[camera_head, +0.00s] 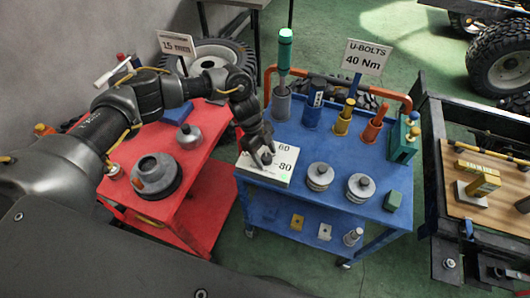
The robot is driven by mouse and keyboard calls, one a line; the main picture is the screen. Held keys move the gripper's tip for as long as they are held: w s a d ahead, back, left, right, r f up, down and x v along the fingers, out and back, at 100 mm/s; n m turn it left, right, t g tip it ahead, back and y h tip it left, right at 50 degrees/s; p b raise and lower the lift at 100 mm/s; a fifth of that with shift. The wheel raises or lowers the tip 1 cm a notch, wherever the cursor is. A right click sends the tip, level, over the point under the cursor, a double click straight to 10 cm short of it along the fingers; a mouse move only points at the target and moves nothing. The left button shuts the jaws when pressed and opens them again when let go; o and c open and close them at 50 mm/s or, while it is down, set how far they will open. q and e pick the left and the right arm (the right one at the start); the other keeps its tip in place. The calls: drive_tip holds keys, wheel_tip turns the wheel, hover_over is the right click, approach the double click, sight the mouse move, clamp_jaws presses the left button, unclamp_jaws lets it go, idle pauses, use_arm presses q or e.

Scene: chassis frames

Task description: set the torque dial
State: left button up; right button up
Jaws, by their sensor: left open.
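The torque dial (282,176) is a white box at the front left of the blue cart's top, with the numbers 60 and 30 showing on its face. My left gripper (263,158) comes down from the left arm onto the dial's upper part, open, its fingers at the dark knob. The gripper partly hides the knob and its pointer, so I cannot tell the setting or whether the fingers touch it. A sign (366,57) behind the cart reads U-BOLTS 40 Nm. My right gripper is not in view.
The blue cart (332,141) carries two grey lidded pots (319,176) right of the dial and several upright coloured tools in holders behind. A red cart (207,163) stands left with a 15 mm sign (176,44). A dark-framed bench (450,200) is at the right.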

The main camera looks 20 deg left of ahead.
use_arm(q)
drive_tip(key=c, duration=1)
drive_tip(key=shift+s+r+n+p, duration=0.1)
drive_tip(key=shift+r+n+p, duration=0.1)
drive_tip(key=shift+n+p, duration=0.8)
drive_tip(key=n+t+p, duration=0.1)
drive_tip(key=n+p, duration=0.1)
drive_tip(key=p, duration=0.1)
drive_tip(key=n+t+p, duration=0.1)
drive_tip(key=n+p, duration=0.1)
drive_tip(key=p, duration=0.1)
drive_tip(key=n+t+p, duration=0.1)
drive_tip(key=n+p, duration=0.1)
drive_tip(key=p, duration=0.1)
drive_tip(key=shift+s, duration=0.25)
drive_tip(key=shift+n+t+y+p, duration=0.3)
drive_tip(key=shift+n+p, duration=0.4)
drive_tip(key=shift+n, duration=0.3)
drive_tip(key=shift+f+n+t+p, duration=0.15)
drive_tip(key=shift+n+t+p, duration=0.3)
drive_tip(key=shift+n, duration=0.55)
drive_tip(key=o, duration=1)
drive_tip(key=shift+y, duration=0.3)
